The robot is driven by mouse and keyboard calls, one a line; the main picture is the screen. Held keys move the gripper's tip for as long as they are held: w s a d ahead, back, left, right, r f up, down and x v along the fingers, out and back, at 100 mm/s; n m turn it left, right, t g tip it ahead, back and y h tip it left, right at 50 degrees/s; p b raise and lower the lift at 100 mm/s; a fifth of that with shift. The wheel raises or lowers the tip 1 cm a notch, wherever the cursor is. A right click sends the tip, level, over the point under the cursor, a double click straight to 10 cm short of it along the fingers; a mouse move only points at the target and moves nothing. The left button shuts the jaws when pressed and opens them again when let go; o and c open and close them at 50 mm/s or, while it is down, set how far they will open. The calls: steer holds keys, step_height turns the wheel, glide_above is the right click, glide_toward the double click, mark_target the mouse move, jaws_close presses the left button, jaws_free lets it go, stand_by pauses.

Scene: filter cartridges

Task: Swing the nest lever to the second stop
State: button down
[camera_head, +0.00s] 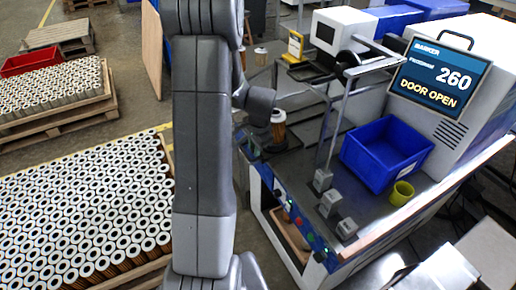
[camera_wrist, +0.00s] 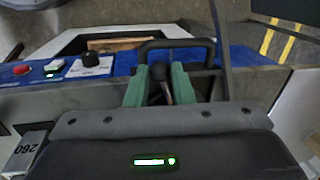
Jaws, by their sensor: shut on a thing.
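In the wrist view my gripper (camera_wrist: 159,84) has two green fingers closed around a dark rounded knob (camera_wrist: 159,71) with a short stem. I take this knob to be the end of the nest lever; the rest of the lever is hidden by the fingers and gripper body. A black bar handle (camera_wrist: 178,42) stands just behind the fingers. In the head view my arm hides the gripper and the lever. The marker machine (camera_head: 450,110) has a screen (camera_head: 438,78) reading "MARKER", "260" and "DOOR OPEN". I cannot tell which stop the lever is at.
The bench front has a blue strip with a red button (camera_wrist: 22,69) and a black dial (camera_wrist: 91,60). A blue bin (camera_head: 385,155), a yellow-green cup (camera_head: 402,193) and small grey blocks (camera_head: 330,203) stand on the bench. Pallets of cartridges (camera_head: 90,210) fill the left floor.

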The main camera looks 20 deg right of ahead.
steer(key=shift+w+a+m+h, duration=0.15)
steer(key=shift+w+a+m, duration=0.05)
steer(key=shift+w+m, duration=0.45)
steer(key=shift+w+a+m+h, duration=0.15)
steer(key=shift+w+m, duration=0.4)
steer(key=shift+m, duration=0.2)
steer(key=shift+w, duration=0.15)
steer(key=c, duration=1.3)
jaws_free()
steer(key=shift+o, duration=0.2)
step_height(320, 180, up, 14)
steer(key=s+b, duration=0.1)
steer(key=s, duration=0.1)
steer(key=shift+s+a+f, duration=0.15)
steer(key=shift+s+f, duration=0.05)
steer(key=shift+s, duration=0.15)
steer(key=shift+c, duration=0.4)
